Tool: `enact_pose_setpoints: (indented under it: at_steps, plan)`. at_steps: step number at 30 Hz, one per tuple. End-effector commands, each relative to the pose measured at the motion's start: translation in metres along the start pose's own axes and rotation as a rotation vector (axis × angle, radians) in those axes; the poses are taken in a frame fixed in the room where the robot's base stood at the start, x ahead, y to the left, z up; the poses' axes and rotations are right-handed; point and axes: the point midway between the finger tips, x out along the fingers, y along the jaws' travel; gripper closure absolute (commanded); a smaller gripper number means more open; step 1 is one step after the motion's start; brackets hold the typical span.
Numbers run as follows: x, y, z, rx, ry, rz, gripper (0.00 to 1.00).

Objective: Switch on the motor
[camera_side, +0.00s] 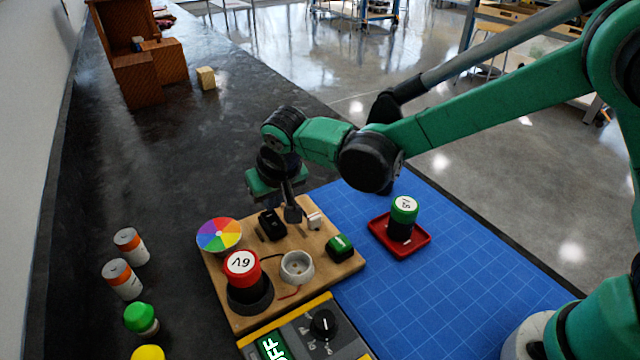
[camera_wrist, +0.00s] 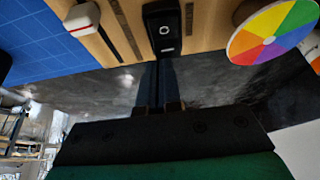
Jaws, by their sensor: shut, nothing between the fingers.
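A disc with coloured wedges (camera_side: 219,235) stands on the left of a wooden board (camera_side: 300,240); it also shows at the upper right of the wrist view (camera_wrist: 272,35). The motor itself I cannot make out. Beside the disc is a black block (camera_side: 271,225). In the wrist view the block (camera_wrist: 163,28) bears a white ring mark and looks like a rocker switch. My gripper (camera_side: 292,214) is shut and empty, pointing down over the board's far part, just right of the block. In the wrist view its fingertips (camera_wrist: 160,66) are close below the block; contact is unclear.
A green-capped cell (camera_side: 403,215) stands in a red tray (camera_side: 422,240). A meter (camera_side: 310,335) reads OFF.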

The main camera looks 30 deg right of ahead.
Motion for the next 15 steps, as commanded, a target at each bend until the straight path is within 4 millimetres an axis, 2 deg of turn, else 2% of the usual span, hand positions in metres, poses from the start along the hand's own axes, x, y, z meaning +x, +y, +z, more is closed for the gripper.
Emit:
enact_pose_setpoints:
  at_steps: [15]
  plan:
    - [0.007, 0.0003, -0.0007, 0.002, -0.017, 0.001, 1.0]
